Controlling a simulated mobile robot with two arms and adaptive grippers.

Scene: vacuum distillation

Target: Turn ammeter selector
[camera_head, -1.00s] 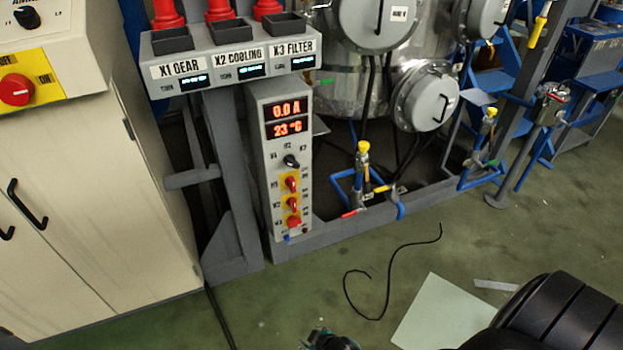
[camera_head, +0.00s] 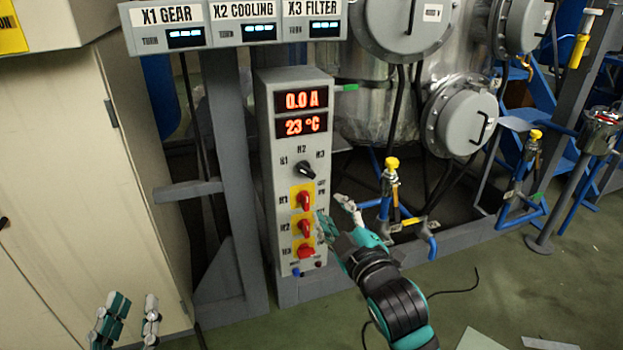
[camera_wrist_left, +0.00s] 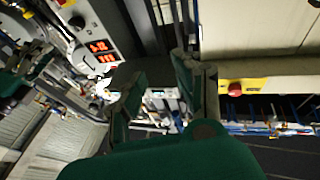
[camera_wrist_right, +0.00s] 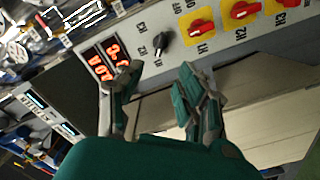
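The ammeter selector (camera_head: 305,170) is a black knob on a tall grey panel (camera_head: 264,200), below red displays reading 0.0 A and 23 °C. Labels sit around it; its exact pointer setting is hard to tell. It also shows in the right wrist view (camera_wrist_right: 162,41), beyond the fingertips. My right gripper (camera_head: 335,212) is open and empty, below and right of the selector, in front of the panel's lower right edge and apart from the knob. My left gripper (camera_head: 134,314) is open and empty at the lower left, far from the panel.
Several red switches on yellow plates (camera_head: 304,228) sit below the selector. A labelled box (camera_head: 236,42) stands above left. Pipes with a yellow-topped valve (camera_head: 390,178) stand right of the panel, before a steel vessel. A beige cabinet (camera_head: 80,180) stands left.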

